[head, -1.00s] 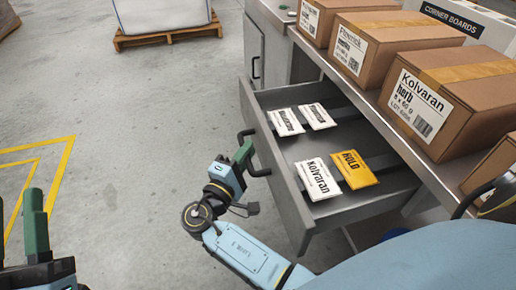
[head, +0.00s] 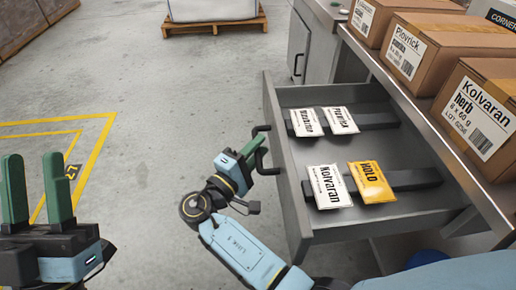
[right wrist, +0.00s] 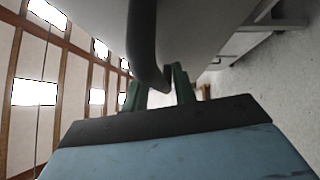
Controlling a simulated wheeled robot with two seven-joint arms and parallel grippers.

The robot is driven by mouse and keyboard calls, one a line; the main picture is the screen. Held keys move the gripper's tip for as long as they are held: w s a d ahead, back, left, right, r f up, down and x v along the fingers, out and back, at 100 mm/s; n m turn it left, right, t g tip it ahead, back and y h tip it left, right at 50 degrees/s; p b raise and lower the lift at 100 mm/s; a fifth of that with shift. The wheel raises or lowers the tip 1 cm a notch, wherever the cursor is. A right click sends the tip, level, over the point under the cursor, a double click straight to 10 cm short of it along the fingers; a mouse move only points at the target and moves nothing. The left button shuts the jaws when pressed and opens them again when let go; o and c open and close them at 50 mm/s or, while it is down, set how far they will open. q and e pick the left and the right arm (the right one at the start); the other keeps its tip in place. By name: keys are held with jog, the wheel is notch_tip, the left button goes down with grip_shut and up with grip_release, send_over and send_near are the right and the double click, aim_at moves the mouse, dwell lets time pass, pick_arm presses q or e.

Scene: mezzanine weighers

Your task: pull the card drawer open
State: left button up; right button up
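The card drawer (head: 297,196) is a grey metal drawer under the counter, standing well out from the cabinet. Three white packets and one yellow HOLD packet (head: 371,182) lie inside. Its dark bar handle (head: 261,158) is on the drawer front. My right gripper (head: 253,148) is at this handle, its green fingers shut on it. In the right wrist view the handle (right wrist: 146,45) passes between the two fingers; exact contact is partly hidden. My left gripper (head: 37,170) is open and empty over the floor at lower left.
The metal counter (head: 410,98) carries several cartons, including a Kolvaran herb box (head: 478,108). A grey cabinet (head: 313,45) stands beyond the drawer. A wooden pallet (head: 215,27) with a white sack is at the back. The floor left of the drawer is clear.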

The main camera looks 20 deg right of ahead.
jog(key=shift+o, duration=0.7)
